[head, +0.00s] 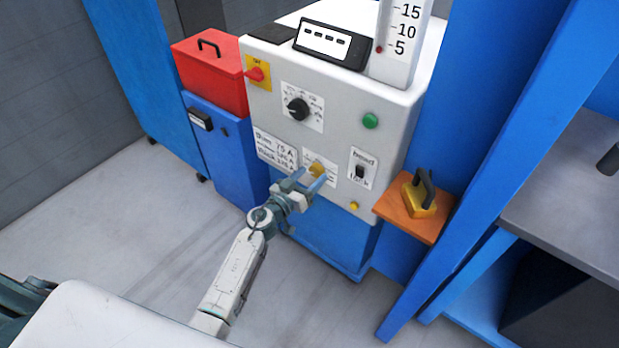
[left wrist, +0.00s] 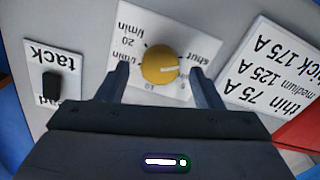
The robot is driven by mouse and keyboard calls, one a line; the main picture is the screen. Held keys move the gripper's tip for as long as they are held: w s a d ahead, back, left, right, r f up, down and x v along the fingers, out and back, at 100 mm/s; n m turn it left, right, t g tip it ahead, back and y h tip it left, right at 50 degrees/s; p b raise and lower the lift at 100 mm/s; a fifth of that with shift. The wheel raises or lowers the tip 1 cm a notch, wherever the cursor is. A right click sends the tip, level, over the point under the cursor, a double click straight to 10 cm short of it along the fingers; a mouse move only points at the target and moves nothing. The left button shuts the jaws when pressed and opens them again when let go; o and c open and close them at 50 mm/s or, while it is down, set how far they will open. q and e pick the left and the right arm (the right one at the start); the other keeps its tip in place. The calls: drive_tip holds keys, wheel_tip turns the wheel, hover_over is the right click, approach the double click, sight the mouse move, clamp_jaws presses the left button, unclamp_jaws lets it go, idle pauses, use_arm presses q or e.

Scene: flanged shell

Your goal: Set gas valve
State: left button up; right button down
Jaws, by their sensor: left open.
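The gas valve is a yellow round knob (head: 317,169) on a white dial plate, low on the front of a grey control cabinet (head: 340,115). In the left wrist view the knob (left wrist: 160,65) shows a white pointer line toward the "shut" mark; the plate also reads "l/min", 10 and 20. My left gripper (head: 309,181) is at the knob; its open fingers (left wrist: 160,85) stand on either side of it, with a gap on both sides. My right gripper is not in view.
A black rotary dial (head: 298,108), green button (head: 370,121), bead/tack switch (head: 360,170) and amperage label (head: 275,150) surround the knob. A red box (head: 212,75) stands left. An orange shelf (head: 402,222) with a yellow-black tool juts out right.

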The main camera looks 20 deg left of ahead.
use_arm(q)
drive_tip(key=shift+w+d, duration=0.1)
drive_tip(key=shift+w, duration=0.1)
drive_tip(key=shift+c, duration=0.2)
drive_tip(key=c, duration=0.9)
